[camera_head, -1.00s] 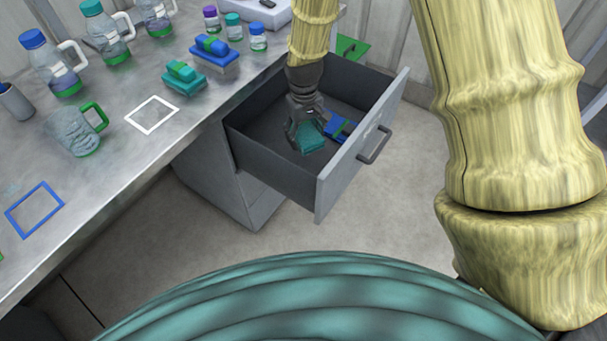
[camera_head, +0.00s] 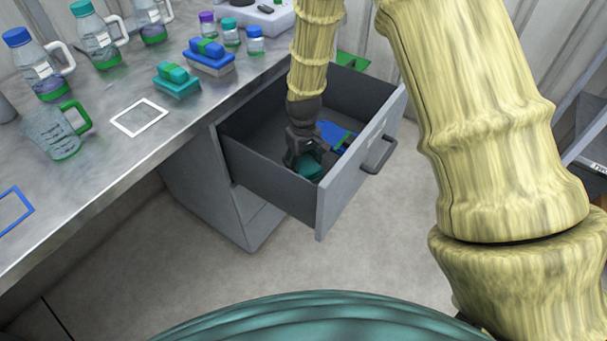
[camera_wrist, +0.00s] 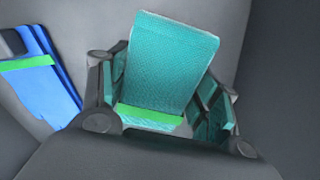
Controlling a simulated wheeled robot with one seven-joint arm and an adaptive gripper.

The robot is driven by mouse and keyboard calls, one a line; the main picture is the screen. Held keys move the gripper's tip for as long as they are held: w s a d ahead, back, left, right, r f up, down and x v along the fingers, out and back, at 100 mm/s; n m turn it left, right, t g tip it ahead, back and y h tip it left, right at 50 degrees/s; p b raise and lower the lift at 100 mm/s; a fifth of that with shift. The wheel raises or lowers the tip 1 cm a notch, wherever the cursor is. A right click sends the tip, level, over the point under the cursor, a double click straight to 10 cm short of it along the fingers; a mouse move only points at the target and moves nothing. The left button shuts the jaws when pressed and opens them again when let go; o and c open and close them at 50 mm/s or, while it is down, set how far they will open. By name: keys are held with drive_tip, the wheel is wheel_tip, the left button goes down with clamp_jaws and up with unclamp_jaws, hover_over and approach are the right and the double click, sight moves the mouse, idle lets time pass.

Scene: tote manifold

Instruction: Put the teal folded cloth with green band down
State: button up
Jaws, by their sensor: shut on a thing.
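The teal folded cloth with green band (camera_wrist: 170,65) is between my gripper's fingers in the wrist view, its green band close to the palm. In the head view the cloth (camera_head: 308,166) is low inside the open drawer (camera_head: 262,165), partly hidden by the fingers. My gripper (camera_head: 304,160) points down into the drawer and is shut on the cloth; it also shows in the wrist view (camera_wrist: 165,110). I cannot tell whether the cloth touches the drawer floor.
A blue folded cloth with a green band (camera_head: 334,134) lies in the drawer beside my gripper; it also shows in the wrist view (camera_wrist: 40,70). Drawer walls stand close around. The counter (camera_head: 110,170) holds jugs, small jars and stacked teal and blue blocks.

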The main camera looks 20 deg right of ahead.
sight(303, 162)
drive_tip(key=shift+f, duration=2.1)
drive_tip(key=shift+f, duration=0.1)
drive_tip(key=o, duration=1.1)
drive_tip(key=shift+c, duration=0.2)
wheel_tip(303, 162, up, 12)
drive_tip(key=shift+r+p, duration=0.1)
drive_tip(key=shift+p, duration=0.35)
